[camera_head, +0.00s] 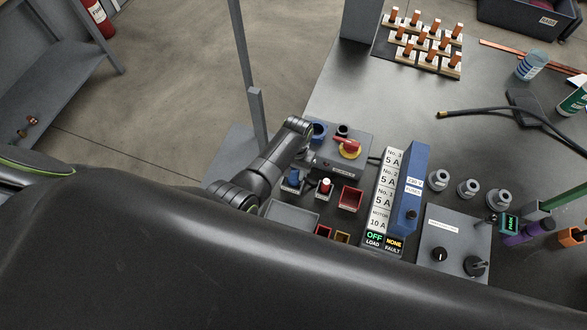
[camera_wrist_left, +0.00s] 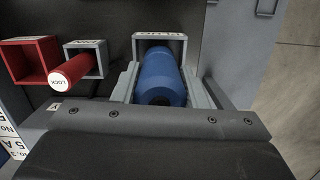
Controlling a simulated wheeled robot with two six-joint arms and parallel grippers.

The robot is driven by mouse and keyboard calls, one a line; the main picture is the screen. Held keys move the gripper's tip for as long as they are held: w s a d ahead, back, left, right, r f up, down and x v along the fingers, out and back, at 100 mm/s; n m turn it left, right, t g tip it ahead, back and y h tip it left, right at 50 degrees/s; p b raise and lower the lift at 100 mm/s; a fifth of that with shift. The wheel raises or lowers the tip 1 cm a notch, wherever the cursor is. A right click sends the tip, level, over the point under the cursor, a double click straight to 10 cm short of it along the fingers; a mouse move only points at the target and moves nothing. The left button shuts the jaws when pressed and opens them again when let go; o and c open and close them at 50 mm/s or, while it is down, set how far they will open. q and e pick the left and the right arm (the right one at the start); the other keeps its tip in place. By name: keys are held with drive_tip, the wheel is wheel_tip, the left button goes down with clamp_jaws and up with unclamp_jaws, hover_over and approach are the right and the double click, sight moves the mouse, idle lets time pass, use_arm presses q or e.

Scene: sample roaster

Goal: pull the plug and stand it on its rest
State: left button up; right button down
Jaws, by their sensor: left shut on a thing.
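The blue plug (camera_wrist_left: 161,78) stands in a grey open-topped rest (camera_wrist_left: 158,38) with an upside-down label. My left gripper (camera_wrist_left: 162,88) is shut on it, one finger on each side. In the head view the plug (camera_head: 292,178) is at the left of the bench, and my left gripper (camera_head: 297,161) reaches it from above; its fingers are hard to make out there. A blue socket (camera_head: 318,131) sits behind, on the grey switch box (camera_head: 342,163). The plug's lower end is hidden in the rest. My right gripper is not in view.
A red LOCK pin (camera_wrist_left: 72,71) stands in a holder beside the plug, next to an empty red bin (camera_wrist_left: 27,60). The box has a red rotary handle (camera_head: 347,148). A blue fuse panel (camera_head: 410,185) stands right.

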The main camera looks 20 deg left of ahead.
use_arm(q)
drive_tip(key=shift+f+b, duration=0.6)
drive_tip(key=shift+f, duration=0.25)
drive_tip(key=o, duration=1.2)
drive_tip(key=shift+r, duration=0.1)
drive_tip(key=shift+w+r, duration=0.1)
drive_tip(key=shift+r, duration=0.5)
drive_tip(key=r, duration=0.5)
drive_tip(key=w+r, duration=0.1)
drive_tip(key=r, duration=0.4)
drive_tip(key=w+r, duration=0.1)
drive_tip(key=r, duration=0.5)
drive_tip(key=shift+d+p, duration=0.15)
drive_tip(key=shift+p, duration=0.25)
drive_tip(key=shift+s, duration=0.1)
